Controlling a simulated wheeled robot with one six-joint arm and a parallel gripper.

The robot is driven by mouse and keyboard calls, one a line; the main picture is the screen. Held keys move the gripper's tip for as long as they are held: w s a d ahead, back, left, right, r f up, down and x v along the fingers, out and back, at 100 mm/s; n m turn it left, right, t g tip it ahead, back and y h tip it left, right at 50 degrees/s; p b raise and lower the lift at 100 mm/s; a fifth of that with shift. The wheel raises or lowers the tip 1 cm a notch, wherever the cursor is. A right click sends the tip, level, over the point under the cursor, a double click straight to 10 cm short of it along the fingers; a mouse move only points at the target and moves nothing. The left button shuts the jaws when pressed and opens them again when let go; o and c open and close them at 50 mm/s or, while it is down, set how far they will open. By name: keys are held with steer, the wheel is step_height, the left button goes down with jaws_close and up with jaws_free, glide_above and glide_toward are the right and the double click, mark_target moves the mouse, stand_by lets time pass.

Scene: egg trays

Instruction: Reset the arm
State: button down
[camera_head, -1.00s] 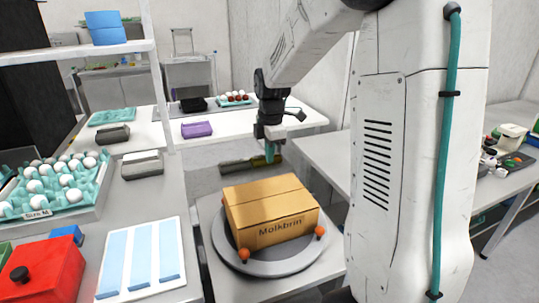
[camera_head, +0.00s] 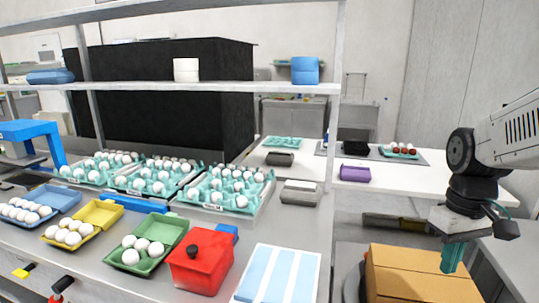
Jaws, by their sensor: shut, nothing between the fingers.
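My gripper (camera_head: 453,258) is at the right of the head view, pointing down, with teal fingers shut and nothing held. It is over the far part of a closed brown cardboard box (camera_head: 415,268). I cannot tell whether the fingertips touch the box. The box sits on a round grey turntable (camera_head: 354,283), mostly cut off by the frame's lower edge. My arm comes in from the right edge.
Teal egg trays (camera_head: 235,205) stand on the left bench. Blue, yellow and green (camera_head: 165,235) egg cartons, a red box (camera_head: 203,262) and a blue-striped white board (camera_head: 280,277) lie in front. A shelf post (camera_head: 333,120) rises left of my arm.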

steer(key=s+a+r+m+t, duration=0.1)
steer(key=s+a+r, duration=0.1)
steer(key=s, duration=0.4)
steer(key=s+a+r+m+t, duration=0.1)
steer(key=s+a+r, duration=0.1)
steer(key=s+a, duration=0.3)
steer(key=shift+s+a, duration=0.15)
steer(key=shift+s, duration=0.9)
